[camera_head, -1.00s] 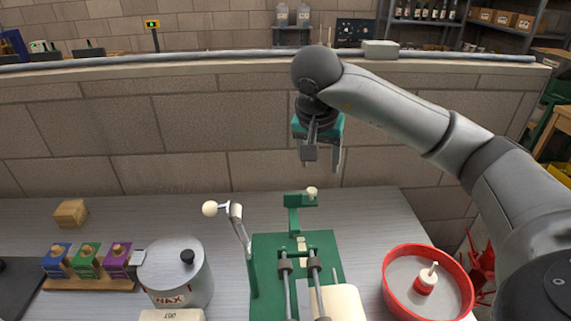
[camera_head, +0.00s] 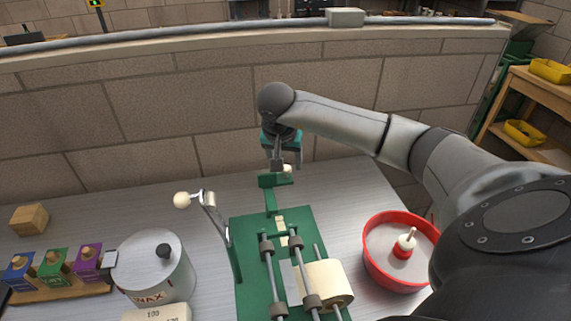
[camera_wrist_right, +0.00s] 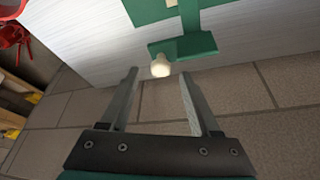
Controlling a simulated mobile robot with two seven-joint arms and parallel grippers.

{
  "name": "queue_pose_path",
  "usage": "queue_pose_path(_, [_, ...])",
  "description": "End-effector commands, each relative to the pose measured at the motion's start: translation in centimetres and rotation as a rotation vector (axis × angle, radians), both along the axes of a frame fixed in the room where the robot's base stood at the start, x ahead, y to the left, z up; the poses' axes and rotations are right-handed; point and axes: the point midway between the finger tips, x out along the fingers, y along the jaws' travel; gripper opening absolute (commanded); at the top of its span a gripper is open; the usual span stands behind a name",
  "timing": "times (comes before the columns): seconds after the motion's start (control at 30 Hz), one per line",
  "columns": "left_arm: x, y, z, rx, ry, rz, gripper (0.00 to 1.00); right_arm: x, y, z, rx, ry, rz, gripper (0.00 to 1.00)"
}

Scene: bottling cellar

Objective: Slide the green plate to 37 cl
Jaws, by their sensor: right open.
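The green plate (camera_head: 268,181) stands at the far end of the green bench machine (camera_head: 245,290), on a narrow green bar. A cream knob (camera_head: 288,169) sits on it. My right gripper (camera_head: 277,166) is open and empty, pointing down close to the knob and partly in front of it. In the right wrist view the plate (camera_wrist_right: 185,46) lies ahead, and its knob (camera_wrist_right: 160,68) shows between the two fingertips (camera_wrist_right: 160,74); I cannot tell whether they touch it. Small cream marks (camera_head: 280,224) lie on the machine's base; their lettering is unreadable. My left gripper is out of view.
A white-knobbed lever (camera_head: 207,201) rises left of the machine, and rods with a cream roll (camera_head: 329,281) lie over its front. A red-rimmed bowl (camera_head: 372,262) stands right, a grey pot (camera_head: 152,275) left. A block wall (camera_head: 150,110) closes the back.

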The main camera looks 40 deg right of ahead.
Motion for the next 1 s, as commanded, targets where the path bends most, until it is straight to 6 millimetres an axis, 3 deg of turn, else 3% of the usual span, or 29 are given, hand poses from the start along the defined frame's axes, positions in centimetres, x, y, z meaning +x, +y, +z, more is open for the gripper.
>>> queue_pose_path(0.2, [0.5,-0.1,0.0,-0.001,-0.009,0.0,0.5,0.5,-0.5,-1.7,0.001,-0.001,-0.001,0.63])
queue_pose_path(0.5, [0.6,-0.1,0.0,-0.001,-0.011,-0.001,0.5,0.5,-0.6,-1.8,0.0,-0.002,0.001,0.63])
queue_pose_path(1.0, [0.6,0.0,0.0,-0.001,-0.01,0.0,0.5,0.5,-0.6,-1.8,0.0,-0.002,0.001,0.08])
